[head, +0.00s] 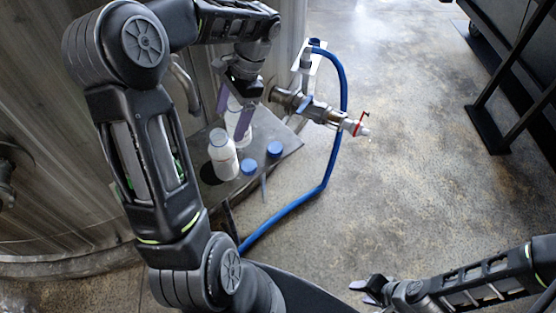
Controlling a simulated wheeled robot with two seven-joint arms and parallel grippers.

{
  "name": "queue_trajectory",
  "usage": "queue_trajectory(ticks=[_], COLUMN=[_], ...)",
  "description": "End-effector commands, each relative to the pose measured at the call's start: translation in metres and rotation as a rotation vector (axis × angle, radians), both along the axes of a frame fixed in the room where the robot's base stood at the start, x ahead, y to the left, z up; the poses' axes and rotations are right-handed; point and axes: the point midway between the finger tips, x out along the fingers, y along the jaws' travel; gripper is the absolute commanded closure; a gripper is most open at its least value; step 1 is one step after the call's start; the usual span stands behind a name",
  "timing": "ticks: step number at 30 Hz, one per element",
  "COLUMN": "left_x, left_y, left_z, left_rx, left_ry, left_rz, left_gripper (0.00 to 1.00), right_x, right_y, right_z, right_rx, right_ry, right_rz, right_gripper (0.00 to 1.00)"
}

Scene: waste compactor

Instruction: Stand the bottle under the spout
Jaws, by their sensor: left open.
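A white bottle (223,157) stands upright on a small grey metal shelf (285,140) beside the tank. A second pale bottle (234,117) stands just behind it, partly hidden by my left gripper (233,110). My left gripper is open, pointing down, with its purple fingers on either side of this second bottle; I cannot tell whether they touch it. A curved metal pipe like a spout (186,84) comes off the tank, left of the gripper. A metal valve (318,110) with a nozzle juts out to the right. My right gripper (366,288) is low at the bottom right, away from the bottles.
Two blue caps (274,148) (249,167) are at the shelf's front. A blue hose (335,150) loops from the valve area down past the shelf. The large steel tank (45,120) fills the left. A dark metal frame (490,125) stands at right; the floor between is clear.

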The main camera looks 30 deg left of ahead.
Motion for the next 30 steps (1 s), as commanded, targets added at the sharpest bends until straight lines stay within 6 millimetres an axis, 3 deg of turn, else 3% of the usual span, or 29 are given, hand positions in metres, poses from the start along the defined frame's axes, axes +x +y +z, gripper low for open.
queue_trajectory(ticks=[5,8,11,14,15,18,22,25,30], left_x=[0.002,0.008,0.016,0.016,0.012,-0.009,-0.052,-0.083,-0.112], left_y=[-0.006,-0.025,-0.065,-0.128,-0.159,-0.235,-0.304,-0.328,-0.335], left_z=[-0.008,-0.032,-0.076,-0.133,-0.157,-0.211,-0.259,-0.280,-0.295], left_rx=[-0.014,-0.055,-0.137,-0.253,-0.307,-0.422,-0.488,-0.479,-0.437], left_ry=[-0.005,-0.027,-0.070,-0.123,-0.146,-0.195,-0.244,-0.276,-0.322], left_rz=[-0.003,-0.010,-0.007,0.031,0.063,0.188,0.398,0.534,0.659], left_gripper=[0.15,0.15,0.15,0.15,0.15,0.15,0.15,0.15,0.15], right_x=[0.000,0.000,0.000,0.000,0.000,0.000,0.000,0.000,0.000], right_y=[0.000,0.000,0.000,0.000,0.000,0.000,0.000,0.000,0.000], right_z=[0.000,0.000,0.000,0.000,0.000,0.000,0.000,0.000,0.000], right_rx=[0.000,0.000,0.000,0.000,0.000,0.000,0.000,0.000,0.000], right_ry=[0.000,0.000,0.000,0.000,0.000,0.000,0.000,0.000,0.000], right_rz=[0.000,0.000,0.000,0.000,0.000,0.000,0.000,0.000,0.000], right_gripper=[0.62,0.62,0.62,0.62,0.62,0.62,0.62,0.62,0.62])
